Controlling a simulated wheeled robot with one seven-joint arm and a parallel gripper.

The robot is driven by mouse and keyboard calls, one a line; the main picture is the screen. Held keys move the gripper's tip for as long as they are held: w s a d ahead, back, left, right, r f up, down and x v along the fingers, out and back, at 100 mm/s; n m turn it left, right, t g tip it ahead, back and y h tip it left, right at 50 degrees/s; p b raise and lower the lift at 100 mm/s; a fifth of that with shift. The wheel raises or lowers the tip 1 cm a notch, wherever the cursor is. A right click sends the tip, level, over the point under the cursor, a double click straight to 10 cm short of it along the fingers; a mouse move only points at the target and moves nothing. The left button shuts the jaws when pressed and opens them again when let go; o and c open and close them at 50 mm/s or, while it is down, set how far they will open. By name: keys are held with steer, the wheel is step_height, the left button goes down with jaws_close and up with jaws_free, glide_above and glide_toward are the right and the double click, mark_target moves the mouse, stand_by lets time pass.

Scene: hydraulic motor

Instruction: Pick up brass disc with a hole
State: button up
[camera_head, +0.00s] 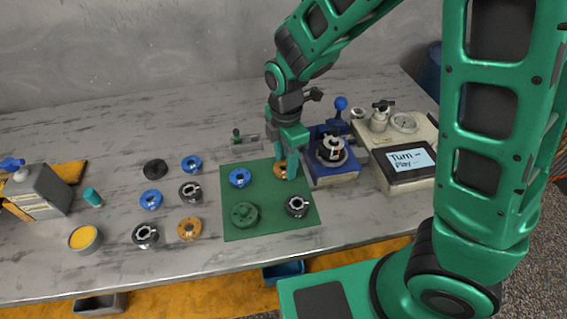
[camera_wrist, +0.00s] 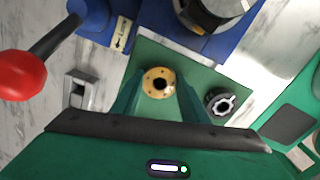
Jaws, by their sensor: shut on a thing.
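A brass disc with a hole (camera_head: 278,170) shows behind my gripper's fingers at the far right of the green mat (camera_head: 267,192). In the wrist view the brass disc (camera_wrist: 150,76) sits between my fingertips, its dark hole facing the camera. My gripper (camera_head: 290,172) points down and is shut on this disc. I cannot tell whether the disc still touches the mat. A second brass disc (camera_head: 189,228) lies on the table left of the mat.
The mat also holds a blue ring (camera_head: 240,177), a green disc (camera_head: 244,214) and a black-and-silver part (camera_head: 297,206). A blue fixture (camera_head: 334,178) stands close right, beside a device with a screen (camera_head: 410,160).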

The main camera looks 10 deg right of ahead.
steer(key=shift+r, duration=0.65)
step_height(320, 180, up, 3)
steer(key=s+a+r, duration=0.6)
steer(key=s+a, duration=0.1)
steer(key=s, duration=0.2)
steer(key=shift+s+r, duration=0.15)
steer(key=shift+r, duration=0.1)
steer(key=shift+r, duration=0.25)
steer(key=shift+r, duration=0.55)
